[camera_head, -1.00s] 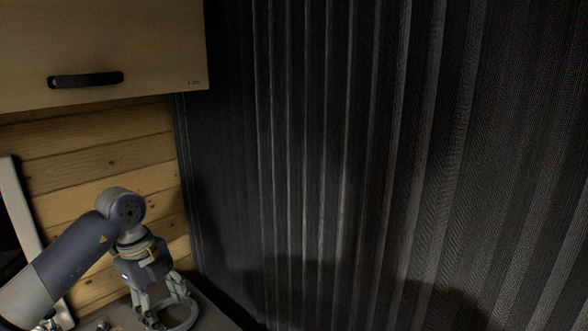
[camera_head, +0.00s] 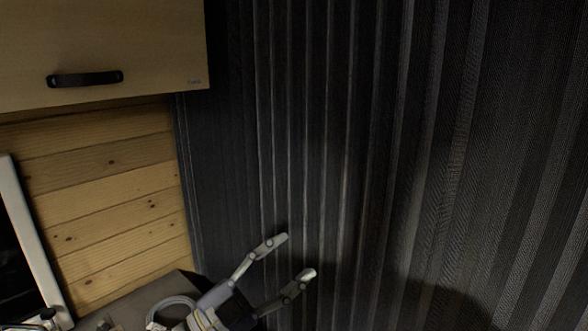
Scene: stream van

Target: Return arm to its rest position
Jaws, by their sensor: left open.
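My left gripper (camera_head: 296,257) is at the bottom middle of the head view, in front of the dark curtain. Its two fingers are spread apart and point up and to the right, with nothing between them. Most of its arm is below the picture. A grey ring-shaped thing (camera_head: 172,303) lies on the dark counter (camera_head: 125,305) just left of the gripper, apart from the fingers and partly hidden by the gripper's body. My right gripper is not in view.
A wooden cabinet (camera_head: 100,40) with a black handle (camera_head: 85,79) hangs at the upper left, above a plank wall (camera_head: 110,200). A pale-framed dark panel (camera_head: 30,240) stands at the left edge. The dark pleated curtain (camera_head: 380,150) fills the right.

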